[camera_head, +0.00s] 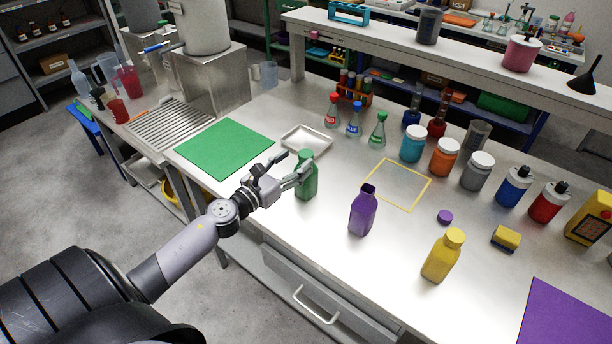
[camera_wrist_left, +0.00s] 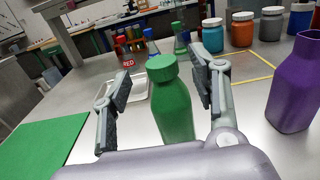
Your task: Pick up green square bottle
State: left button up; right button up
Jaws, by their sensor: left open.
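The green square bottle (camera_head: 307,178) stands upright on the metal table near its front edge, with its green cap on. It also shows in the left wrist view (camera_wrist_left: 174,105), upright between the two fingers. My left gripper (camera_head: 292,168) is open at the bottle, with a finger on each side of it; in the left wrist view (camera_wrist_left: 160,90) a gap shows between each finger and the bottle. The lower part of the bottle is hidden by the gripper body in the wrist view. My right gripper is not in view.
An open purple bottle (camera_head: 363,211) stands to the right, then a yellow bottle (camera_head: 442,256). A white tray (camera_head: 306,140) lies behind the green bottle, and a green mat (camera_head: 222,148) lies to its left. A yellow outlined square (camera_head: 425,178) is empty.

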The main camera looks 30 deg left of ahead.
aim_at(301, 157)
pick_arm(q)
jog(key=w, duration=0.1)
jog(key=w+p, duration=0.1)
jog(key=w, duration=0.3)
jog(key=shift+w+d, duration=0.15)
jog(key=shift+d, duration=0.15)
jog(key=shift+f, duration=0.1)
jog(key=shift+c, duration=0.4)
jog(key=c, duration=1.2)
